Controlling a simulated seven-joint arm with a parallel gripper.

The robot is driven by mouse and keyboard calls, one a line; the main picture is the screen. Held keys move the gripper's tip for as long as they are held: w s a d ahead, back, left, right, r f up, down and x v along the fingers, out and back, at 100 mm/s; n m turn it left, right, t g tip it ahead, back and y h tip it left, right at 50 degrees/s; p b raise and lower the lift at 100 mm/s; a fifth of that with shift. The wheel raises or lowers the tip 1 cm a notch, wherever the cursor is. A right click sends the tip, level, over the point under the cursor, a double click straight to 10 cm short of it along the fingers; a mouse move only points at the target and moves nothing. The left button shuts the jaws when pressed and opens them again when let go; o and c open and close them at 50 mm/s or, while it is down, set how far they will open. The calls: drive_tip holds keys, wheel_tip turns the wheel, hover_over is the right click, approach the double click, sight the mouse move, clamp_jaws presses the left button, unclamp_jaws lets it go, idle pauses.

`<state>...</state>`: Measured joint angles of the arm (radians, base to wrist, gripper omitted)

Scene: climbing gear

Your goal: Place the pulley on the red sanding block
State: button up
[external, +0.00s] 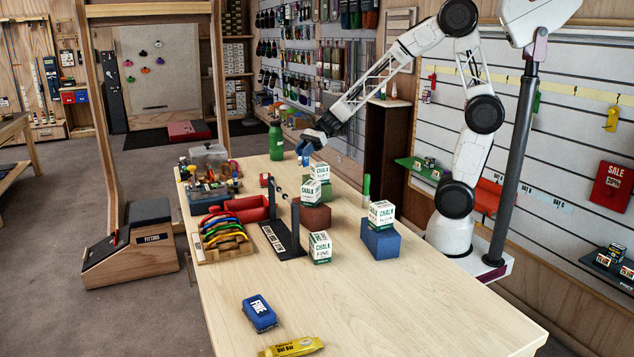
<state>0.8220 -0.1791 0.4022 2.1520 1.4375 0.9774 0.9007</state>
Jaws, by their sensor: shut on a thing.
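My gripper (306,146) is at the far end of the table, above the tabletop near a green bottle. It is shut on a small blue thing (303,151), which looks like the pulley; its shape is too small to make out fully. A red-brown block (316,219), which appears to be the red sanding block, stands mid-table, nearer the camera than my gripper. My gripper is apart from the block.
Another chalk box (320,247) stands on the table. A black stand with posts (295,228) is left of the red block. A green bottle (276,140) is at the back. The front table is mostly clear.

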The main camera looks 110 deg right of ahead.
drive_tip(key=shift+w, duration=0.15)
hover_over(265, 176)
drive_tip(key=shift+s+a+f, duration=0.25)
drive_tip(key=shift+s+f, duration=0.2)
drive_tip(key=shift+f, duration=0.25)
idle(0.5)
drive_tip(key=shift+w+d+f, duration=0.15)
drive_tip(key=shift+w+f, duration=0.05)
drive_tip(key=shift+f, duration=0.7)
drive_tip(key=shift+w+d+f, duration=0.1)
drive_tip(key=shift+w+f, duration=0.05)
drive_tip(key=shift+f, duration=0.75)
drive_tip(key=shift+f, duration=0.1)
drive_tip(key=o, duration=0.9)
drive_tip(key=shift+o, duration=0.2)
